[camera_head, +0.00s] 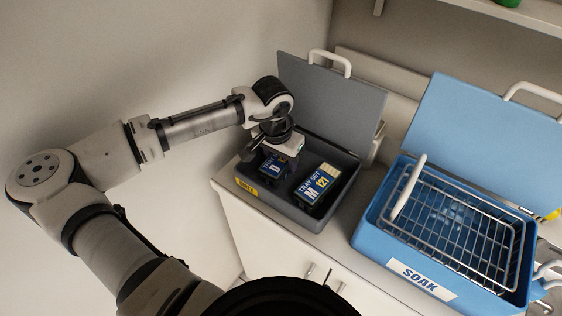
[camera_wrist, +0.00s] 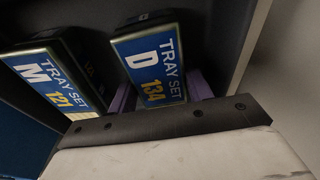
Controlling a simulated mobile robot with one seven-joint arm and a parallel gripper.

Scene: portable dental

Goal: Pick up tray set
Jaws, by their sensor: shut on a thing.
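Tray set D 134 (camera_head: 271,168) is a dark case with a blue label, in the left part of an open grey box (camera_head: 297,216). It also shows in the wrist view (camera_wrist: 151,65), label facing the camera. My gripper (camera_head: 280,150) reaches down into the box over it. In the wrist view, purple finger parts show on both sides of this case, and my gripper (camera_wrist: 160,93) is shut on it. Whether the case is off the box floor I cannot tell. A second case, tray set M 121 (camera_head: 316,185), lies to its right, apart from my gripper.
The grey box's lid (camera_head: 330,105) stands open behind my gripper. To the right, an open blue SOAK bin (camera_head: 375,228) holds a wire basket (camera_head: 465,225) with a white handle. Its blue lid (camera_head: 480,130) stands raised. A wall closes the left side.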

